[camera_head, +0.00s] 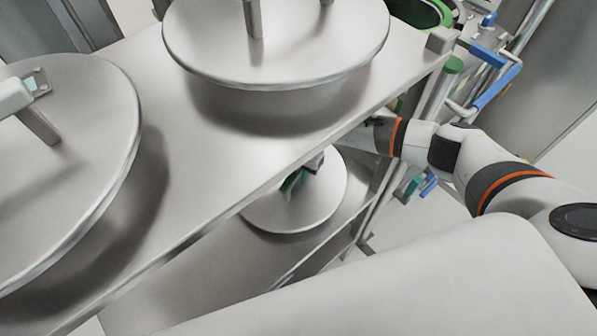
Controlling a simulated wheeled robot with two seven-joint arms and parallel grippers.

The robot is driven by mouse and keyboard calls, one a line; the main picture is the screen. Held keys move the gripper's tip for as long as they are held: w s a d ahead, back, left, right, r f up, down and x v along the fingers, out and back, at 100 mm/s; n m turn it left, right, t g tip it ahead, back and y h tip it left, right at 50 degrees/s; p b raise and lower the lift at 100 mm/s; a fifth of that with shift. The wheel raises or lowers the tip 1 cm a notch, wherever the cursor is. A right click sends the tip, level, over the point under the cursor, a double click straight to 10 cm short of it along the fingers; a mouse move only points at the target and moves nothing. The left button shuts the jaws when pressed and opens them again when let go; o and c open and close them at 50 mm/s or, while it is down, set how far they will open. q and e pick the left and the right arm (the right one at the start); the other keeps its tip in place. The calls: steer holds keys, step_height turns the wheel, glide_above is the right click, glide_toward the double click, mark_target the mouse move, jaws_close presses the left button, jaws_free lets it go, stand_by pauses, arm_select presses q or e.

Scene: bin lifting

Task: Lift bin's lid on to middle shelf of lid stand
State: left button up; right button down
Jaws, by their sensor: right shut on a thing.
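A round steel lid (316,211) shows below the top shelf of the lid stand, over the shelf beneath it (355,200). The top shelf hides its far left part. My right gripper (303,176) reaches in from the right under the top shelf and is shut on this lid around its handle. The fingers are partly hidden by the shelf edge. The lid looks about level; I cannot tell whether it touches the shelf below. My left gripper is not in view.
The top shelf (215,150) carries two large steel lids with handles, one at the back (300,50) and one at the left (85,140). Its front edge runs close over my right wrist. Blue-handled pipework (495,85) and a green-rimmed round thing (425,12) stand at the back right.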

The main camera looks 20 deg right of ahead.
steer(key=shift+w+r, duration=0.15)
steer(key=c, duration=1.3)
jaws_free()
steer(key=shift+o, duration=0.7)
steer(key=shift+s+f, duration=0.25)
steer(key=shift+s, duration=0.05)
steer(key=shift+w+r, duration=0.15)
steer(key=shift+r, duration=0.25)
steer(key=r, duration=0.2)
steer(key=r+b, duration=0.1)
steer(key=r, duration=0.4)
steer(key=shift+w+d+b, duration=0.25)
steer(key=shift+d+b, duration=0.05)
steer(key=shift+b, duration=0.05)
